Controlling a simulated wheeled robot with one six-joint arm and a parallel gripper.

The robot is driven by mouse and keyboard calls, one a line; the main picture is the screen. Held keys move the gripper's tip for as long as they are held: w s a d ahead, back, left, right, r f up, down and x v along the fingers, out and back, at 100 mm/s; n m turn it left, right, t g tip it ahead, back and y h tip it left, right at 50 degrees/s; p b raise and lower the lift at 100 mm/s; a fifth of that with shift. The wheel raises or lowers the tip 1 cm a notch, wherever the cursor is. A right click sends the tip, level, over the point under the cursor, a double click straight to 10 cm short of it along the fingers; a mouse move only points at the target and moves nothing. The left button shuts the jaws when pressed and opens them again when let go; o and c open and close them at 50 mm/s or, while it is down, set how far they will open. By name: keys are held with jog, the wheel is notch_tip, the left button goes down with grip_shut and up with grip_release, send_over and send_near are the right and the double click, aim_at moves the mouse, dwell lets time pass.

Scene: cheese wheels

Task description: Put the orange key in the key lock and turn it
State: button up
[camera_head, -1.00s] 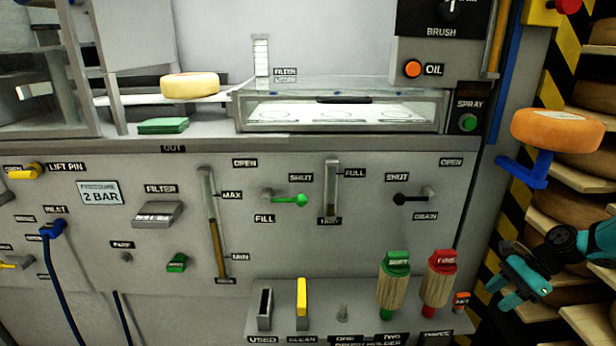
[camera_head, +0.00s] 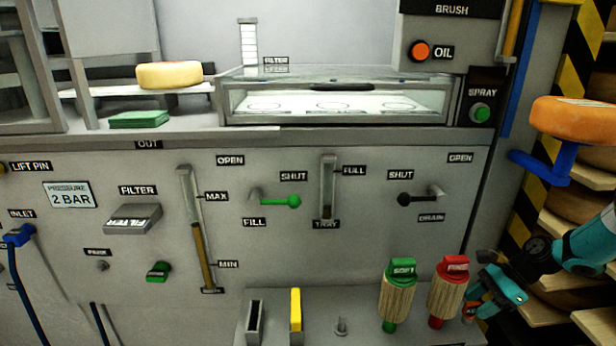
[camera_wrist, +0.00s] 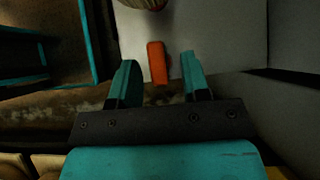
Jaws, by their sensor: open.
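The orange key (camera_wrist: 157,62) shows in the wrist view as an upright orange bar between the two teal fingers of my gripper (camera_wrist: 159,66), with a gap on each side. In the head view the orange key (camera_head: 470,309) is at the right end of the low grey shelf, partly hidden by my gripper (camera_head: 490,298). My gripper is open and holds nothing. I cannot pick out the key lock for certain in either view.
On the low shelf left of my gripper stand a red-topped brush (camera_head: 447,292) and a green-topped brush (camera_head: 397,295). An orange cheese wheel (camera_head: 575,122) sits on a blue bracket (camera_head: 545,166) above my arm. Wooden racks are at right.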

jog(key=shift+a+f, duration=0.45)
jog(key=shift+f, duration=0.05)
dwell(0.5)
grip_shut()
